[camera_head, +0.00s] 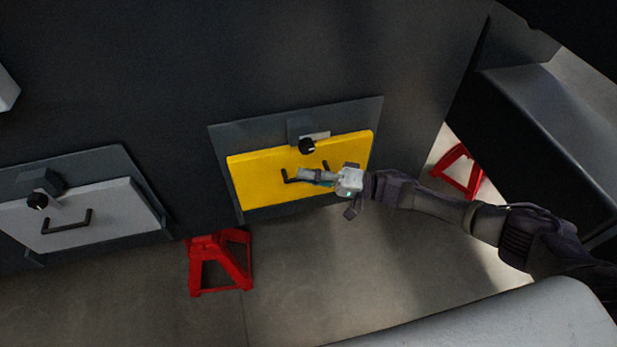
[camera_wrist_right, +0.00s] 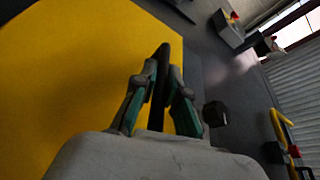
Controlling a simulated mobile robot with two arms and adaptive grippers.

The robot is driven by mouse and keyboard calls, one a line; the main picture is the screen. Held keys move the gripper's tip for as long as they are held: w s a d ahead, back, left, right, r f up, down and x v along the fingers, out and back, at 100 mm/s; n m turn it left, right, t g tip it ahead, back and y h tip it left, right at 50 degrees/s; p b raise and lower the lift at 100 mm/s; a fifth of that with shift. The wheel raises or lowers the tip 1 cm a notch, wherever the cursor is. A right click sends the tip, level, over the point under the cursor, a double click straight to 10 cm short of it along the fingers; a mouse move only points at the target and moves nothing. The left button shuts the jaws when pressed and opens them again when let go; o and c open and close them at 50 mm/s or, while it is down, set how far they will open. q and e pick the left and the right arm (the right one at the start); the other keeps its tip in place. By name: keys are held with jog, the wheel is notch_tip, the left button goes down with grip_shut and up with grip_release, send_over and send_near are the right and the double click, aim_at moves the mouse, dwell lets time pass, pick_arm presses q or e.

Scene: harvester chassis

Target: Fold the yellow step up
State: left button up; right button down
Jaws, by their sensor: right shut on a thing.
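The yellow step (camera_head: 255,180) is a flat panel in front of a dark grey backing plate (camera_head: 235,133) on the chassis side. It stands near upright, and I cannot tell how much gap is behind it. Its black handle (camera_head: 288,178) is on its front face. My right gripper (camera_head: 312,175) is shut on the handle and hides part of it. In the right wrist view the black handle (camera_wrist_right: 158,95) runs between the green-padded fingers (camera_wrist_right: 160,90), with the yellow face (camera_wrist_right: 70,75) to the left. My left gripper is not in view.
A black knob (camera_head: 307,146) sits at the step's top edge. A similar grey panel with a handle (camera_head: 75,215) is at the left. Red stands (camera_head: 220,262) (camera_head: 458,171) are on the floor. A dark ledge (camera_head: 545,125) is at the right. The floor below the step is clear.

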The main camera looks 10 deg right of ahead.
jog(key=shift+w+r, duration=0.15)
jog(key=c, duration=1.2)
grip_release()
jog(key=shift+d, duration=0.1)
jog(key=v, duration=1.2)
